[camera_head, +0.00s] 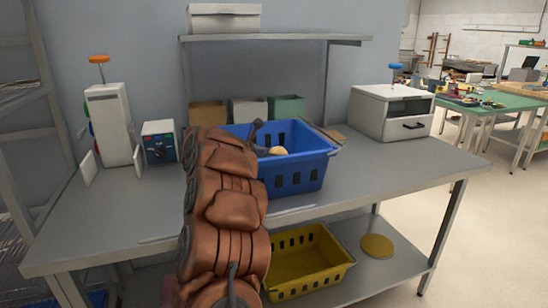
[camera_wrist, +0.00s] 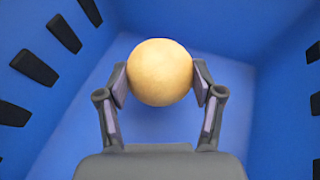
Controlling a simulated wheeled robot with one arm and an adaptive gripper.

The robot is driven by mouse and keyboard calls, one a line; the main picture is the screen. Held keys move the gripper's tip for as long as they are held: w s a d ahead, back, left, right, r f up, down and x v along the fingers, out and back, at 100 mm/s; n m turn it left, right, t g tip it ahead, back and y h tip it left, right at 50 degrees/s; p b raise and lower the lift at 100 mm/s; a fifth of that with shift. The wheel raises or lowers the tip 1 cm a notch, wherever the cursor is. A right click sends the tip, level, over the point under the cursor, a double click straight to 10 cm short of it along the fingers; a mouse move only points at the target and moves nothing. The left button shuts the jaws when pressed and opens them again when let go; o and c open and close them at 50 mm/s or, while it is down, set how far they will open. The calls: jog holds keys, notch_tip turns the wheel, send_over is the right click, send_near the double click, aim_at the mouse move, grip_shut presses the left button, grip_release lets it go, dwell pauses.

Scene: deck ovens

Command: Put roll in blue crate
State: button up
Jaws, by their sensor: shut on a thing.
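The roll (camera_wrist: 160,72) is round and pale tan. In the wrist view it sits between the two fingers of my gripper (camera_wrist: 160,78), which is shut on it. Blue crate walls and floor surround the roll and fingers in that view. In the head view the blue crate (camera_head: 312,168) stands on the grey table, and a small part of the roll (camera_head: 278,151) shows inside its opening. My arm hides the crate's left part and most of the gripper. I cannot tell whether the roll touches the crate floor.
A yellow crate (camera_head: 305,282) and a yellow disc (camera_head: 377,246) are on the lower shelf. A white oven-like box (camera_head: 388,113) stands right of the crate on the table (camera_head: 400,165). A white device (camera_head: 109,125) and a control box (camera_head: 160,143) stand at the left.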

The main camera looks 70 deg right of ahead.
jog(key=o, duration=1)
jog(key=shift+f, duration=0.2)
jog(key=shift+r+p, duration=0.75)
jog(key=shift+p, duration=0.3)
jog(key=shift+w+a, duration=0.2)
jog(key=shift+a, duration=0.05)
jog(key=b+v, duration=0.1)
jog(key=v, duration=1)
jog(key=shift+a+r, duration=0.15)
jog(key=shift+r, duration=0.05)
